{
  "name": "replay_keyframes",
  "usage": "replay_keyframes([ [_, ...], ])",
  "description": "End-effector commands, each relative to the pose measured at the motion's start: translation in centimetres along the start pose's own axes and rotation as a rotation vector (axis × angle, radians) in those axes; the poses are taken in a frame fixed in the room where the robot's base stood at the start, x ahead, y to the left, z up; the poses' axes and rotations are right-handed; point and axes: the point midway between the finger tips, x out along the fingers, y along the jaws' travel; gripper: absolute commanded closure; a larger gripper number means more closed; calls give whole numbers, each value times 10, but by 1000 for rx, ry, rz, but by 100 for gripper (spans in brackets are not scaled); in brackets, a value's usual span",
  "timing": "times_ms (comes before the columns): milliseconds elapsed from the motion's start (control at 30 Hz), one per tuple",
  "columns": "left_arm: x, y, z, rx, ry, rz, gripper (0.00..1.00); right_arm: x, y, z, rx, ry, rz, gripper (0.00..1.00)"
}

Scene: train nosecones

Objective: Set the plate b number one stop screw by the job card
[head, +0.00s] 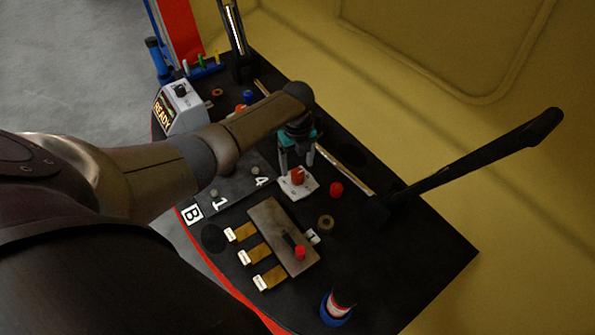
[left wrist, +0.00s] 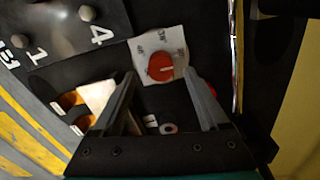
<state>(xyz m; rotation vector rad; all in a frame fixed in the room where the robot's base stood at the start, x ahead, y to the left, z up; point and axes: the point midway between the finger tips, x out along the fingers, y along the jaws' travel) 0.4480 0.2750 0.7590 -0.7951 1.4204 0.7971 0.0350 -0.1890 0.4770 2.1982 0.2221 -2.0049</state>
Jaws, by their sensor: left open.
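Plate B (head: 235,187) is a dark plate marked 1 and 4, with a B label (head: 192,214) beside it. A small grey screw (head: 214,193) stands by the 1 and another (head: 255,170) by the 4. The left wrist view also shows the 1 screw (left wrist: 20,41) and the 4 screw (left wrist: 87,13). My left gripper (head: 298,153) is open above a white dial card with a red knob (head: 298,176). In the left wrist view the knob (left wrist: 160,67) lies beyond the parted, empty fingertips (left wrist: 162,82). No readable job card shows. My right gripper is not seen.
A READY box (head: 180,108) stands at the far left. A grey-brown plate (head: 265,225) with a red knob and brass tabs lies nearer. A red cap (head: 336,189), a brass ring (head: 326,222) and a blue-red cylinder (head: 335,310) stand around. A long black lever (head: 480,155) rises at right.

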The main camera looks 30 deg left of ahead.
Motion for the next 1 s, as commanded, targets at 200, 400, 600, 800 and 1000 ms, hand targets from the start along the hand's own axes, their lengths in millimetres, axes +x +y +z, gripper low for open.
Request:
replay_keyframes([
  [200,25,0,0,0,0,-1,23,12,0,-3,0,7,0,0],
  [400,28,-1,0,1,0,-2,23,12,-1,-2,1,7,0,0],
  [600,27,-1,0,1,0,-2,29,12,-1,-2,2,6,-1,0],
  [800,27,-1,0,1,0,-2,51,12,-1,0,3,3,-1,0],
  [1000,27,0,0,0,0,-1,74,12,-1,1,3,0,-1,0],
])
